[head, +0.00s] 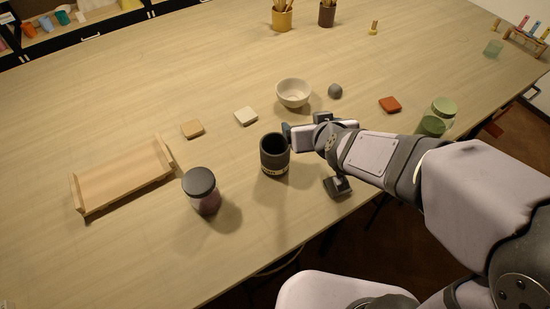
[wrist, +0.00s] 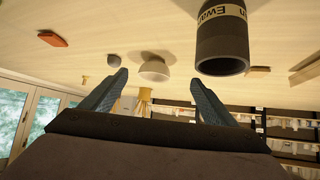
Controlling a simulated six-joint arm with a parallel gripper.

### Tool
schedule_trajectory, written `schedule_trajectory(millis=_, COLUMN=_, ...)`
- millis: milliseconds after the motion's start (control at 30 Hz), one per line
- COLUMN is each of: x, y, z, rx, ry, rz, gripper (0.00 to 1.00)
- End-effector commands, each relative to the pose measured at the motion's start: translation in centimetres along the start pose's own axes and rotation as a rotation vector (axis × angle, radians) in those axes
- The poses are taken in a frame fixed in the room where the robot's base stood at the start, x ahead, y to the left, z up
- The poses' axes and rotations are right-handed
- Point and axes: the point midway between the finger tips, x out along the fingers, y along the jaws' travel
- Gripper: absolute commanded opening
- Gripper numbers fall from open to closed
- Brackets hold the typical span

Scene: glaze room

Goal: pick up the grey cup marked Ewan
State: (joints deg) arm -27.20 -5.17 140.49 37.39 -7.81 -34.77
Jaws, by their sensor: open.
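The dark grey cup (head: 274,158) stands upright on the table near the middle of the head view, with a pale label band low on its side. In the wrist view the cup (wrist: 222,42) is upside down in the picture, at upper right, and its band reads "Ewan". My gripper (head: 301,126) is just right of and behind the cup in the head view. In the wrist view my gripper (wrist: 159,77) shows two spread fingers with nothing held. The cup lies to the right of the gap, not between the fingers.
A lidded jar (head: 203,194) stands left of the cup, with a wooden tray (head: 125,178) beyond. Behind are a cream bowl (head: 293,94), a grey ball (head: 335,91) and pale tiles (head: 246,116). A red tile (head: 390,104) and green jar (head: 443,108) are right. Table front-left is clear.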

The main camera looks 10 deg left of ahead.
Motion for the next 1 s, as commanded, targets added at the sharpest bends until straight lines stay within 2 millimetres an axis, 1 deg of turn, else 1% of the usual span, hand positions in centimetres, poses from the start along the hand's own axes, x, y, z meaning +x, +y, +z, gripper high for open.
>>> schedule_trajectory(millis=33, x=0.7, y=-1.7, z=0.1, rx=0.005, ry=0.035, rz=-0.003, gripper=0.81)
schedule_trajectory(millis=133, x=1.3, y=-4.0, z=-0.2, rx=0.035, ry=0.107, rz=0.022, gripper=0.81)
schedule_trajectory(millis=200, x=1.5, y=-5.5, z=0.0, rx=0.054, ry=0.153, rz=0.049, gripper=0.81)
schedule_trajectory(millis=267, x=1.6, y=-6.6, z=0.4, rx=0.070, ry=0.186, rz=0.078, gripper=0.81)
schedule_trajectory(millis=400, x=1.3, y=-8.2, z=2.5, rx=0.106, ry=0.232, rz=0.142, gripper=0.81)
schedule_trajectory(millis=600, x=0.8, y=-9.4, z=5.5, rx=0.147, ry=0.265, rz=0.206, gripper=0.81)
schedule_trajectory(millis=700, x=0.4, y=-9.6, z=6.3, rx=0.157, ry=0.275, rz=0.225, gripper=0.81)
schedule_trajectory(millis=900, x=0.2, y=-9.6, z=6.7, rx=0.165, ry=0.282, rz=0.240, gripper=0.81)
schedule_trajectory(millis=1000, x=0.5, y=-9.5, z=6.6, rx=0.166, ry=0.282, rz=0.242, gripper=0.81)
